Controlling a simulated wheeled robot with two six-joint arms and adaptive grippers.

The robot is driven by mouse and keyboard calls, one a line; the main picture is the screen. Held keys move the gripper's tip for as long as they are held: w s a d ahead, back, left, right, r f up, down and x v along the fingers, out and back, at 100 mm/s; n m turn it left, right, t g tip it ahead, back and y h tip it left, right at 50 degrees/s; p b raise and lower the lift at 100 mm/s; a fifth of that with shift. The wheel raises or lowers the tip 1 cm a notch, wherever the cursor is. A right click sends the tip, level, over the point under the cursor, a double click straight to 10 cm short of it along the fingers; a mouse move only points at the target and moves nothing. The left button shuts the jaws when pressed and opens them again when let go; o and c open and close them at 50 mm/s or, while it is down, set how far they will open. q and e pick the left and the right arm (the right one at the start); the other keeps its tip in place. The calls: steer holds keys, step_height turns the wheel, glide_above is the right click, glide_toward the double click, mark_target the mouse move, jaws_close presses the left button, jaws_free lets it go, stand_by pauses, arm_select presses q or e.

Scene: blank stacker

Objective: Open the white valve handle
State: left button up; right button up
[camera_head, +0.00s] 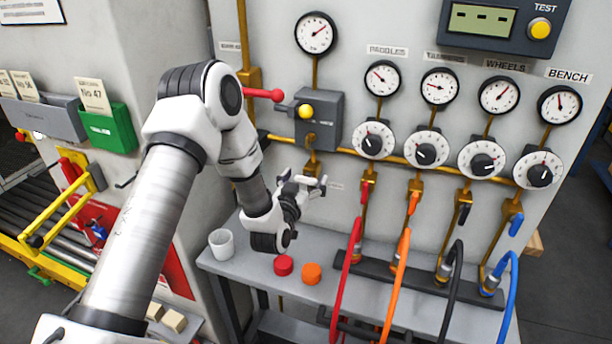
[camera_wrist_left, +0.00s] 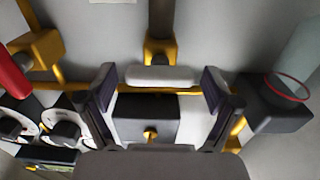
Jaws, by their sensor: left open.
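The white valve handle (camera_wrist_left: 160,76) shows in the left wrist view as a short rounded bar lying crosswise in front of a brass fitting on a vertical pipe. My left gripper (camera_wrist_left: 160,92) is open, with one dark finger on each side of the bar. The bar seems to lie between the fingertips; I cannot tell whether either finger touches it. In the head view my left gripper (camera_head: 306,187) is at the panel below the grey box, and the handle is hard to separate from the pale gripper parts. My right gripper is not in view.
The grey box (camera_head: 319,122) with a yellow knob is just above my gripper. A red-knobbed lever (camera_head: 264,94) sticks out near my forearm. Hoses, a red one (camera_head: 346,262) nearest, hang to the right. A white cup (camera_head: 221,243) and two caps (camera_head: 312,273) stand on the shelf below.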

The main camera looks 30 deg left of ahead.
arm_select(q)
steer(key=c, duration=1.2)
steer(key=shift+o, duration=0.2)
steer(key=n+b, duration=0.3)
steer(key=shift+a+f, duration=0.1)
steer(key=shift+f, duration=0.15)
steer(key=n+b, duration=1)
steer(key=shift+a+f, duration=0.2)
steer(key=n+b, duration=0.2)
steer(key=n, duration=0.1)
steer(key=shift+b, duration=0.4)
steer(key=shift+r+n+b, duration=0.1)
steer(key=shift+n+b, duration=0.6)
steer(key=shift+n, duration=0.3)
